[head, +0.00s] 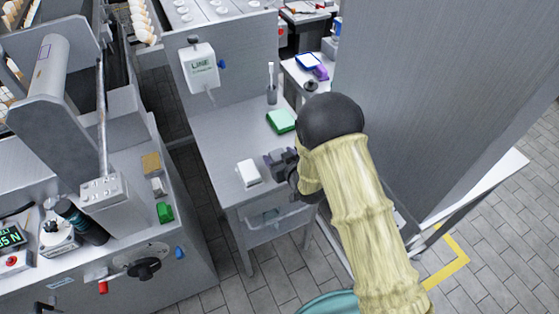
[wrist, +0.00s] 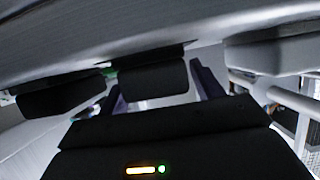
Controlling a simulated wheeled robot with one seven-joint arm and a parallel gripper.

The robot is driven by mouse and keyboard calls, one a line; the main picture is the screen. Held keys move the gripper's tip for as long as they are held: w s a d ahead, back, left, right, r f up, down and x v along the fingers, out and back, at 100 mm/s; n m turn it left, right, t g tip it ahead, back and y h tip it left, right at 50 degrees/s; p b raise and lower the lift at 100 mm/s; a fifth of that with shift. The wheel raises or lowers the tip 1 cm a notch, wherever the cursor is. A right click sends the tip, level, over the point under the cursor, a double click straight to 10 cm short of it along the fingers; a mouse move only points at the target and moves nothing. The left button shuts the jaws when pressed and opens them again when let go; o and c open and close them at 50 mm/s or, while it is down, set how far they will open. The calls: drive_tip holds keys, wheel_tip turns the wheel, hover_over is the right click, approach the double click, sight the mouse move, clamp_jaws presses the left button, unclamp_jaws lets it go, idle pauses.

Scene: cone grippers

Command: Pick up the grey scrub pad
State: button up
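No pad is plainly grey in the head view. A small pale grey-white block (head: 158,186) lies on the left machine's top, between a tan pad (head: 151,164) and a green block (head: 165,213). A larger whitish block (head: 248,172) lies on the steel table; I cannot tell which of the two is the grey scrub pad. My gripper (head: 280,160) is over the table's right part, to the right of the whitish block and apart from it. Its fingers look spread and empty. In the wrist view the fingers (wrist: 160,90) stand apart, with dark shapes near them; no pad is recognisable there.
A green pad (head: 281,122) lies farther back on the steel table (head: 222,140), near a cup with a brush (head: 271,90). A white LINE box (head: 199,70) hangs on the back panel. A tall steel panel (head: 440,90) stands close on the right.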

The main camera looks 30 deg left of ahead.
sight(279, 156)
drive_tip(key=c, duration=0.8)
drive_tip(key=shift+c, duration=0.2)
wheel_tip(279, 156, up, 10)
drive_tip(key=shift+b, duration=0.3)
